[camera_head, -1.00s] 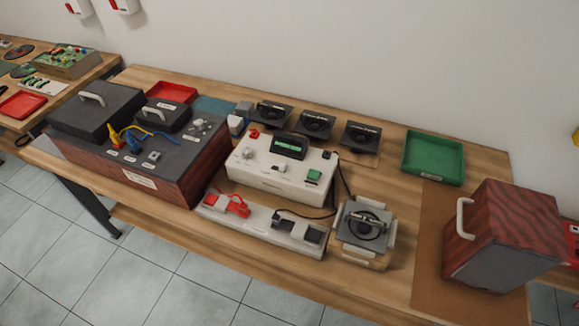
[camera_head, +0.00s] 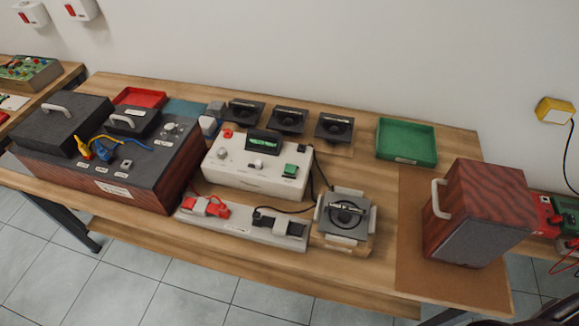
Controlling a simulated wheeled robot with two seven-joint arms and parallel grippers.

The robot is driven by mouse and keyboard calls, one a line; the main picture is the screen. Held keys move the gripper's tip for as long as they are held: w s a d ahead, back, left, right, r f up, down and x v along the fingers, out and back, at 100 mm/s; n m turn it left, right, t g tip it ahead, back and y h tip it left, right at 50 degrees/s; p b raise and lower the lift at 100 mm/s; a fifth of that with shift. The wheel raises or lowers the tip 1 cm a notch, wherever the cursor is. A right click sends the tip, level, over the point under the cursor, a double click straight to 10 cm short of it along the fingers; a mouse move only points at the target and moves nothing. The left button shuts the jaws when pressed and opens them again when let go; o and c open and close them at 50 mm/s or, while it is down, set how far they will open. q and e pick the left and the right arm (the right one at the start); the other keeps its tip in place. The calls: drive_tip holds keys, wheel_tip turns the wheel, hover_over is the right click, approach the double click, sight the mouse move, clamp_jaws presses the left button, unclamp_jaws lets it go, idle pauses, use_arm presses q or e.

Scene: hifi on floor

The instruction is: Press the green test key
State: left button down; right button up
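The green test key (camera_head: 290,171) is a small green block on the top right of the white tester box (camera_head: 250,184), in the middle of the wooden table. The box also carries a round knob, a small red part at its back left, a white switch at its front and a dark raised display (camera_head: 263,143) with a green window. Nothing covers the green key. Neither of my grippers can be made out. A dark shape at the bottom right corner is cut off by the frame, and I cannot tell what it is.
A wood-sided amplifier (camera_head: 150,181) stands left of the tester. A strip with red and black clips (camera_head: 238,228) lies in front. A speaker on a stand (camera_head: 345,214) is at right, several black speakers (camera_head: 286,121) behind, a green tray (camera_head: 406,142) and a speaker cabinet (camera_head: 478,213) farther right.

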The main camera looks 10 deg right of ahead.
clamp_jaws()
drive_tip(key=shift+d, duration=0.1)
idle(1.2)
